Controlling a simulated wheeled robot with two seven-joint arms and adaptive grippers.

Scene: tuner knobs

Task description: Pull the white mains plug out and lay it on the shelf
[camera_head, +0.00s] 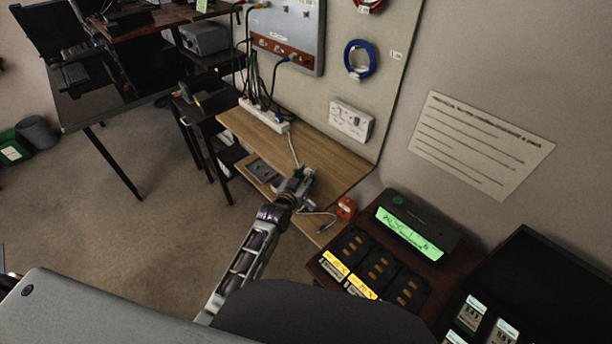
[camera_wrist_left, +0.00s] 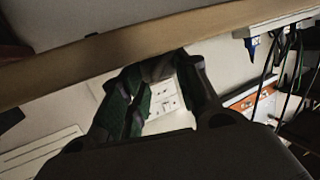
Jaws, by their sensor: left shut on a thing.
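My left gripper (camera_head: 297,181) is at the front edge of the wooden shelf (camera_head: 325,158), its jaws closed. A pale piece between its fingertips (camera_wrist_left: 160,68) in the wrist view looks like the white mains plug, mostly hidden by the fingers. A white cable (camera_head: 293,150) runs from the power strip (camera_head: 264,115) over the shelf to the gripper. The white double wall socket (camera_head: 350,121) is on the panel above the shelf, with no plug visible in it. It also shows between the fingers in the wrist view (camera_wrist_left: 166,101). My right gripper is out of view.
Several cables crowd the power strip at the shelf's left end. The shelf's right part looks clear. Below are a lower board with a grey box (camera_head: 259,168) and an orange item (camera_head: 346,207). A charger with a green display (camera_head: 410,226) stands right of the gripper.

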